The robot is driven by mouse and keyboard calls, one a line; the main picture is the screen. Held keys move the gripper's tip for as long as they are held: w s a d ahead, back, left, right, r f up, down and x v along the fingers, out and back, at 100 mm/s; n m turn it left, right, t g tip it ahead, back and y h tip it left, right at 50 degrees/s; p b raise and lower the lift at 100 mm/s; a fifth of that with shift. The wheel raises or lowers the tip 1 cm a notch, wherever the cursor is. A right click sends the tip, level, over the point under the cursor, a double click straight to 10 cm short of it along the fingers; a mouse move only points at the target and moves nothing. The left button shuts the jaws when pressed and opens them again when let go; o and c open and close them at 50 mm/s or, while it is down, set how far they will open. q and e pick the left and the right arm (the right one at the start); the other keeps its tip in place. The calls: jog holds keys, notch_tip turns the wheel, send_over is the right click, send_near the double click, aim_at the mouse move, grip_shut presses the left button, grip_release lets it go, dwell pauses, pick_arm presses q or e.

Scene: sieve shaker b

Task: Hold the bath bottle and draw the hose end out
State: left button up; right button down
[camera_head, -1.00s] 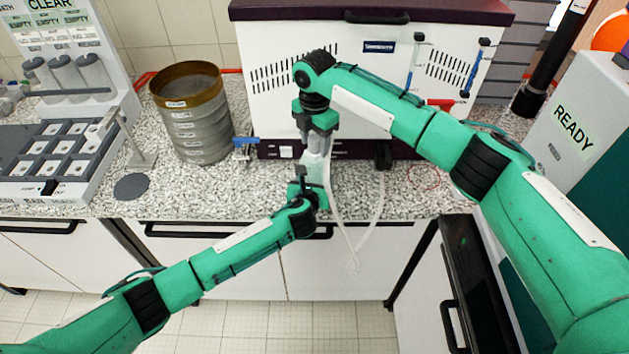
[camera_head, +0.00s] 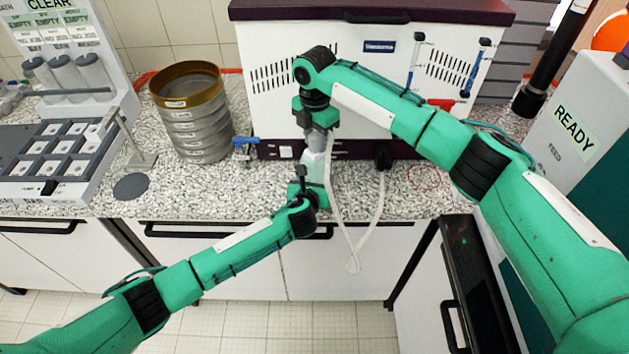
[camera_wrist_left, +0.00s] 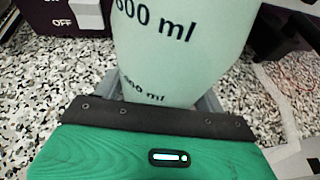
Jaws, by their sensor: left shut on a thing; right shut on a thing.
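The bath bottle (camera_head: 313,164) is pale, translucent green and stands by the counter's front edge. In the left wrist view the bottle (camera_wrist_left: 185,45) fills the top middle, with "600 ml" printed on it. My left gripper (camera_head: 310,187) is shut on its side, low in the head view. My right gripper (camera_head: 318,142) points down over the bottle's top and is shut on the hose end there, which its fingers mostly hide. The clear hose (camera_head: 352,262) hangs in a loop past the counter edge and rises to a dark fitting. I cannot tell whether the end is clear of the mouth.
The white cabinet (camera_head: 284,40) with a purple top stands close behind my right gripper. A sieve stack (camera_head: 198,125) and a blue-handled valve (camera_head: 246,143) are at left. A machine marked READY (camera_head: 566,130) is at right. The counter (camera_head: 400,195) is clear right of the bottle.

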aim_at(315, 135)
pick_arm(q)
jog(key=shift+s, duration=0.1)
pick_arm(e)
jog(key=shift+r, duration=2.7)
jog(key=shift+r, duration=0.15)
jog(key=shift+r, duration=2.35)
pick_arm(q)
jog(key=o, duration=1.5)
jog(key=shift+c, duration=0.2)
jog(key=v, duration=1.2)
